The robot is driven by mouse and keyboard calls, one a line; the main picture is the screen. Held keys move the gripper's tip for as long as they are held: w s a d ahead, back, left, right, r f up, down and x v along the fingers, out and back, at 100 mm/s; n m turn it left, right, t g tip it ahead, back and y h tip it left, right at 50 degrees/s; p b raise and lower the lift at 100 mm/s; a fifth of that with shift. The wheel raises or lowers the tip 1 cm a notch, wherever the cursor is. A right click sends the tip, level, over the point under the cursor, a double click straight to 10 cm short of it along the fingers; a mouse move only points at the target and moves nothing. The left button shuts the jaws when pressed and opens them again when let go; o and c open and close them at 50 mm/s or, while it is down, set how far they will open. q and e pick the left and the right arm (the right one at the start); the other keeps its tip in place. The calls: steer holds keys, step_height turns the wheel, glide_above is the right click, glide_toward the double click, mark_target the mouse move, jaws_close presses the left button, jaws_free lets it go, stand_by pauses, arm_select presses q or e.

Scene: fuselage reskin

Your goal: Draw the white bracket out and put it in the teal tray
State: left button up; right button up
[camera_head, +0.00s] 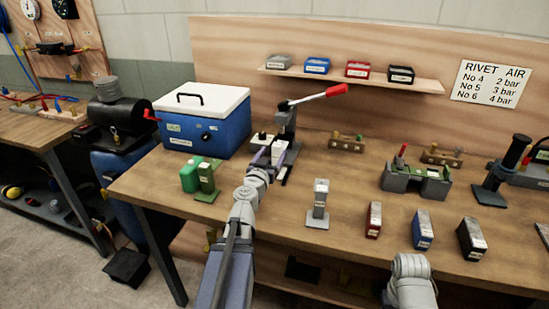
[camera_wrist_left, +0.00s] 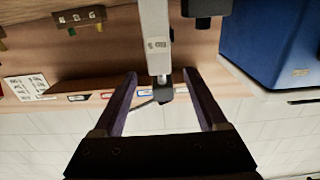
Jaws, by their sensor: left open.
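My left gripper (camera_head: 275,157) has its purple fingers spread at the foot of a grey lever press (camera_head: 288,122). A small white piece (camera_head: 279,150), which looks like the white bracket, shows between or just beyond the fingers; contact cannot be told. In the left wrist view, the open fingers (camera_wrist_left: 160,76) point toward a pale labelled upright (camera_wrist_left: 155,28), with clear gaps at both sides; I cannot tell whether it is the bracket or the press. I cannot make out a teal tray. My right arm shows at the lower right, its gripper out of sight.
A grey upright block (camera_head: 319,200) and red (camera_head: 373,220), blue (camera_head: 422,230) and black (camera_head: 471,239) boxes stand to the right.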

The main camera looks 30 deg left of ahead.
arm_select(q)
steer(key=shift+w, duration=0.1)
stand_by(0.3)
steer(key=shift+x, duration=3.85)
steer(key=shift+d, duration=0.1)
jaws_close()
